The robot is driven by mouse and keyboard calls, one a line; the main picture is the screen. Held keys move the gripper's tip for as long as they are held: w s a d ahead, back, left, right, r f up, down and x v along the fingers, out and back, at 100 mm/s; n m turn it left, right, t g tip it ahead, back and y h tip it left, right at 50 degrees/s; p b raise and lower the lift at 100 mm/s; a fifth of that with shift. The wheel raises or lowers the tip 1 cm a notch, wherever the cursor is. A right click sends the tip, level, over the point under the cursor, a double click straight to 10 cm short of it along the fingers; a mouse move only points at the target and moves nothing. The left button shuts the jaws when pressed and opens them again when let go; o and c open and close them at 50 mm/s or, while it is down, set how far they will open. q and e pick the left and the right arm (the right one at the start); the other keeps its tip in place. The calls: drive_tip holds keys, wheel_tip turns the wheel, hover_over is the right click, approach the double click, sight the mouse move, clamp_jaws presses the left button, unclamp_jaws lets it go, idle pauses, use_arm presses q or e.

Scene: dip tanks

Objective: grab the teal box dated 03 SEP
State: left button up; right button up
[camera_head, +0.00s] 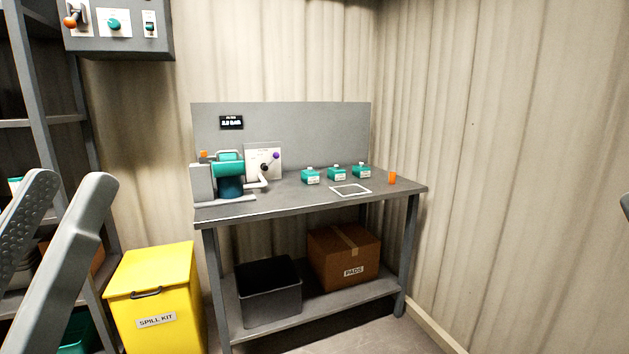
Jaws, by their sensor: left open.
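Three small teal boxes with white labels stand in a row on the grey workbench (290,205): a left one (311,176), a middle one (337,174) and a right one (361,171). The labels are too small to read, so I cannot tell which is dated 03 SEP. My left gripper (73,183) is open and empty at the left edge, close to the camera and well away from the boxes. Only a grey sliver, likely my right gripper (625,205), shows at the right edge; its jaws are cut off.
A white outlined square (350,190) lies in front of the boxes, with an orange cup (392,178) to its right. A teal pump (229,175) stands at the bench's left. Below are a dark bin (270,300) and a cardboard box (343,260). A yellow spill kit (155,295) stands left.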

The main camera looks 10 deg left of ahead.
idle(0.4)
use_arm(q)
drive_tip(key=o, duration=0.8)
